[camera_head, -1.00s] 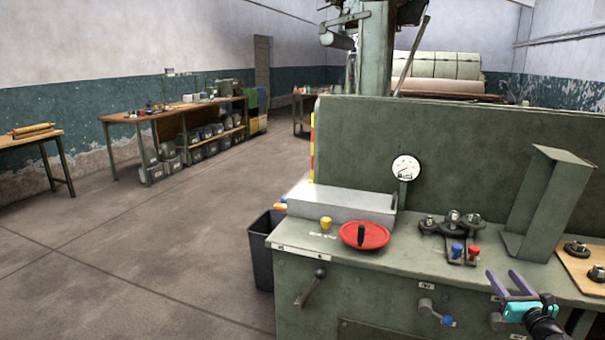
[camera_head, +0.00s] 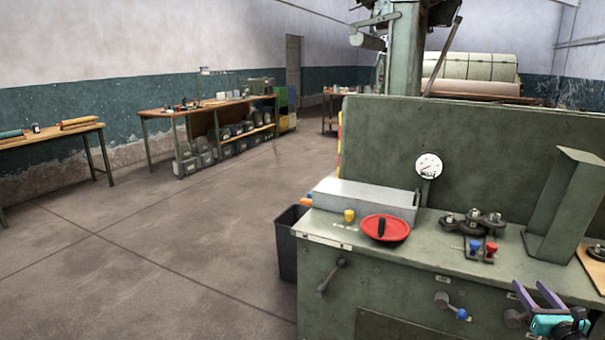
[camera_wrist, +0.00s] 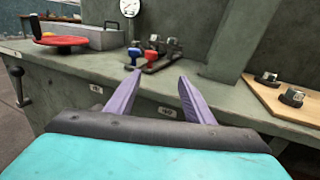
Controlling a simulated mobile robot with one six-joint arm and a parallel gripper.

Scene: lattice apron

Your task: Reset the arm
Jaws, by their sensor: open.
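My gripper (camera_head: 538,295) is at the lower right of the head view, in front of the front edge of the green machine bench (camera_head: 345,240). Its two purple fingers are apart with nothing between them. In the wrist view my gripper (camera_wrist: 155,98) points at the bench top, with the fingers spread and empty. A small lever block with a blue knob and a red knob (camera_wrist: 151,56) is on the bench beyond the fingertips. My arm's links are mostly outside the head view.
On the bench are a red handwheel (camera_head: 385,228), a grey metal box (camera_head: 365,198), a yellow knob (camera_head: 349,215), dark clamp parts (camera_head: 473,221) and an upright green channel (camera_head: 565,205). A black bin (camera_head: 290,245) stands at its left. Open floor (camera_head: 150,270) lies left.

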